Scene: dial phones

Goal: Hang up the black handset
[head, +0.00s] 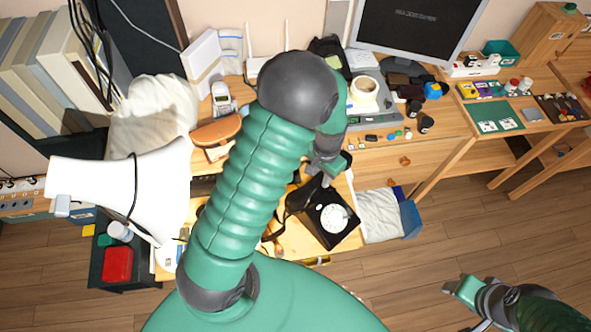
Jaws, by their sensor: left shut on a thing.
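A black dial phone (331,219) with a white dial (334,218) sits on the wooden desk, partly behind my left arm. The black handset (298,198) shows as a dark shape at the phone's upper left; my arm hides part of it. My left gripper (323,178) is over the back of the phone, shut on the handset. I cannot tell whether the handset touches the cradle. My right gripper (462,290) is at the lower right, away from the desk and apart from the phone; its jaw opening is unclear.
A cordless phone (222,98) and a brown rounded object (216,131) are on the desk. A monitor (415,30) stands at the back. Floor (400,270) is clear at the lower right.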

